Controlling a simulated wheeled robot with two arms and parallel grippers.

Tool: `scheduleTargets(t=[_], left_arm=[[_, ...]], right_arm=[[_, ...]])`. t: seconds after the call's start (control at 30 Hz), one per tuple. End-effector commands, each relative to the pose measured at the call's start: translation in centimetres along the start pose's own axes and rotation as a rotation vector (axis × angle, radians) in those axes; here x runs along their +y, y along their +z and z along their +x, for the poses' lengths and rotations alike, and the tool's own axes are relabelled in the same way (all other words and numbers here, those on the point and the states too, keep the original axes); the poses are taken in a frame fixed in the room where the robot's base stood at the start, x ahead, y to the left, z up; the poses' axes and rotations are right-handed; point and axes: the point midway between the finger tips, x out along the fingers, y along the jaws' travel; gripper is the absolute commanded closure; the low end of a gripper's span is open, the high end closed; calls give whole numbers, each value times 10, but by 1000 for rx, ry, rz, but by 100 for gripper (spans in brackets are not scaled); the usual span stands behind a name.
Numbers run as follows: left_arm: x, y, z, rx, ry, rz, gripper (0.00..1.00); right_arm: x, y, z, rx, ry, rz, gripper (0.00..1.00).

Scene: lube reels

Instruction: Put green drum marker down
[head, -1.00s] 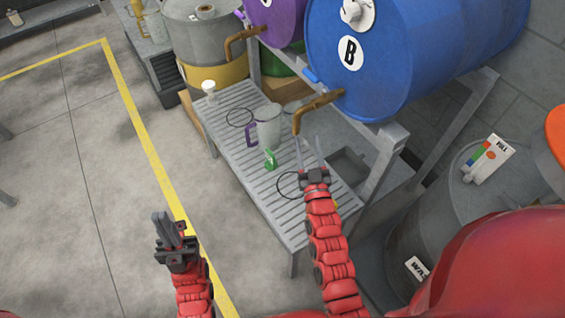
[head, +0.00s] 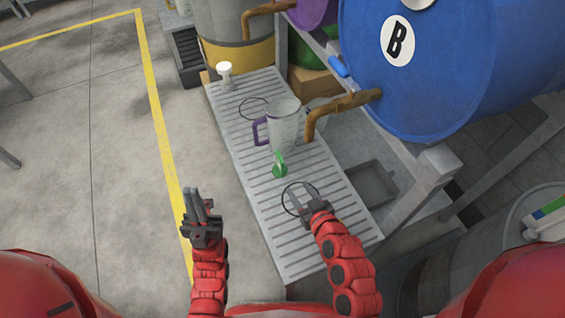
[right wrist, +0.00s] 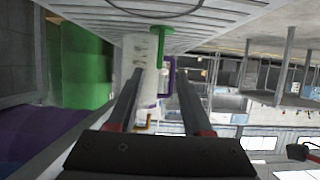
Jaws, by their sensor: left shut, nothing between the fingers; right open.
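The green drum marker (head: 279,165) stands on the slatted bench, just in front of the clear jug (head: 286,128) with the purple handle. In the right wrist view the green marker (right wrist: 160,33) shows beyond the fingers, against the pale jug (right wrist: 152,55). My right gripper (head: 303,198) is open and empty, over the near black ring on the bench, in front of the marker and apart from it. My left gripper (head: 199,206) is shut and empty, left of the bench over the floor side.
The slatted bench (head: 262,222) has a white-topped bottle (head: 224,74) at its far end. Brown taps (head: 330,112) and the blue drum B (head: 440,60) overhang its right side. A grey tray (head: 371,183) lies to the right. Open floor (head: 90,180) is on the left.

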Motion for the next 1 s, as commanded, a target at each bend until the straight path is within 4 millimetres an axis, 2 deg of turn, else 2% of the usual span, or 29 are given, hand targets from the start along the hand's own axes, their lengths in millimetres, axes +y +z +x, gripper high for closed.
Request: scheduleTargets(t=[0.03,0.2,0.4,0.67,0.87,1.0], left_arm=[[0,0,-1,0,0,0,100],[0,1,-4,0,0,0,100],[0,2,-8,0,0,0,100],[0,2,-10,0,0,0,100],[1,3,-15,0,0,0,100],[1,3,-17,0,0,0,100]], right_arm=[[1,-3,13,7,1,1,50],[0,-3,52,5,0,2,50],[1,-2,87,3,2,2,50],[1,-4,103,6,4,0,50],[-1,-10,131,7,3,2,50],[-1,-8,148,1,1,1,50]])
